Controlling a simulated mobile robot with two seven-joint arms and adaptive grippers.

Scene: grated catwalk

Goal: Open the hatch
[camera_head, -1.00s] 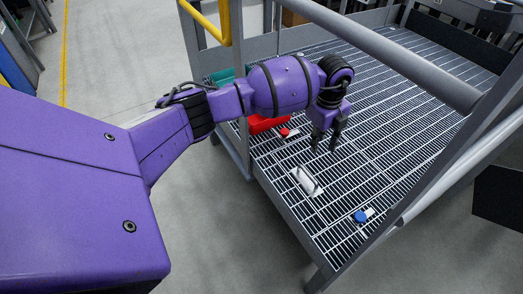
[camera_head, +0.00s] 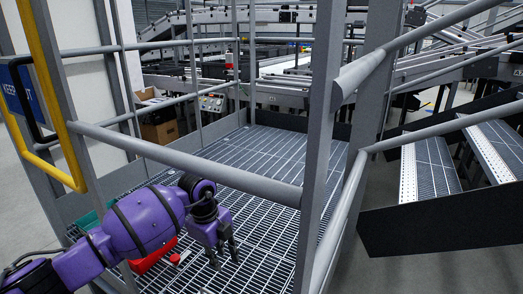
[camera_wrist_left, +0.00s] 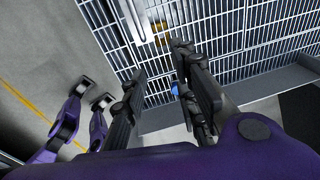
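The hatch itself does not stand out from the grated floor. A white bar-like handle (camera_wrist_left: 140,20) shows on the grating at the top of the left wrist view; it is out of sight in the head view. A blue knob (camera_wrist_left: 176,89) is seen between my fingers in the wrist view, beyond them. A red knob (camera_head: 178,258) sits on the grating in the head view. My left gripper (camera_head: 226,265) points down over the grating, right of the red knob. Its fingers are apart and empty, also in the wrist view (camera_wrist_left: 160,72). My right gripper is not identifiable.
Grey railings (camera_head: 195,165) and a post (camera_head: 318,140) stand around the grated platform (camera_head: 275,150). A red container (camera_head: 150,257) and a teal bin (camera_head: 93,218) are beside my left arm. A yellow rail (camera_head: 48,95) is at the left. The grating's far part is clear.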

